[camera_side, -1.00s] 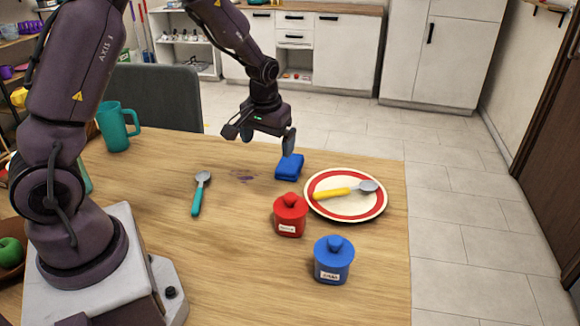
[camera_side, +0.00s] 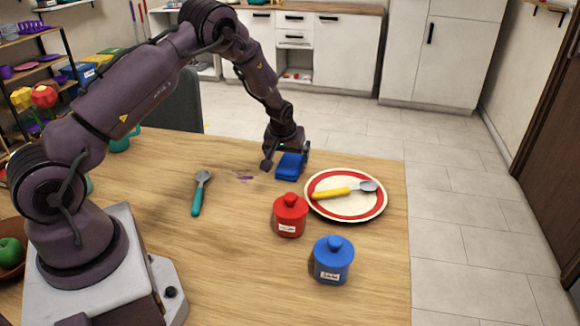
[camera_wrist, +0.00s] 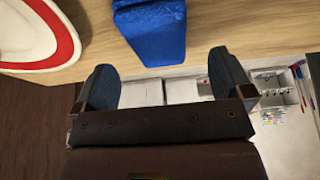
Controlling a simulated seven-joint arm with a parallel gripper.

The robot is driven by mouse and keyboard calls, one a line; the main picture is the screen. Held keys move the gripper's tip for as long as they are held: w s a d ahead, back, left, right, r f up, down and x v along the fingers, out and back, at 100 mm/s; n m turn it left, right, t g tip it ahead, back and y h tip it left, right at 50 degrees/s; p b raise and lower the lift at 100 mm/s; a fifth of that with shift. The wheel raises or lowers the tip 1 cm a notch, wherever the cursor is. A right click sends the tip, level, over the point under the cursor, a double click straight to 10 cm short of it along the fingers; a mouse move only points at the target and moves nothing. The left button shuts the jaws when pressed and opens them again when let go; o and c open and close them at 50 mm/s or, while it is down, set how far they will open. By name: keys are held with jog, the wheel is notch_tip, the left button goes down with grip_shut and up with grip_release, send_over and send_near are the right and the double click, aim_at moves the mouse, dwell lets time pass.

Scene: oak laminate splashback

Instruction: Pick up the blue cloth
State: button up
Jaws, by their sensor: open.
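The blue cloth (camera_side: 290,167) is a small folded block on the wooden table, left of the plate. It also shows at the top of the wrist view (camera_wrist: 152,28). My gripper (camera_side: 286,164) is low over the table at the cloth, with one finger to the left of it and one to the right in the side view. In the wrist view my gripper (camera_wrist: 166,88) has its two fingers wide apart, with nothing between the tips, and the cloth shows beyond them. Whether a finger touches the cloth cannot be told.
A red-rimmed plate (camera_side: 327,206) with a yellow-handled spoon (camera_side: 340,192) lies to the right. A red jar (camera_side: 290,215) and a blue jar (camera_side: 333,261) stand nearer the front. A teal-handled spoon (camera_side: 198,195) and a purple stain (camera_side: 244,178) are to the left.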

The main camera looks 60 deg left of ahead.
aim_at(290, 162)
jog(key=x, duration=0.4)
jog(key=shift+d+f, duration=0.1)
jog(key=shift+f, duration=0.25)
jog(key=c, duration=1.1)
jog(key=shift+w+r, duration=0.1)
jog(key=shift+r, duration=0.1)
jog(key=shift+r, duration=0.25)
notch_tip(290, 162, up, 2)
jog(key=shift+r, duration=0.2)
jog(key=s+r, duration=0.1)
jog(key=s+d+r, duration=0.1)
jog(key=r, duration=0.1)
jog(key=s+d+r, duration=0.1)
jog(key=s+r, duration=0.1)
jog(key=shift+r, duration=0.15)
jog(key=s+d+r, duration=0.1)
jog(key=s, duration=0.2)
jog(key=s+d+r, duration=0.1)
jog(key=s+r, duration=0.1)
jog(key=s, duration=0.1)
jog(key=s+d+r, duration=0.1)
jog(key=s+d, duration=0.1)
jog(key=shift+s+r, duration=0.25)
jog(key=shift+s, duration=0.15)
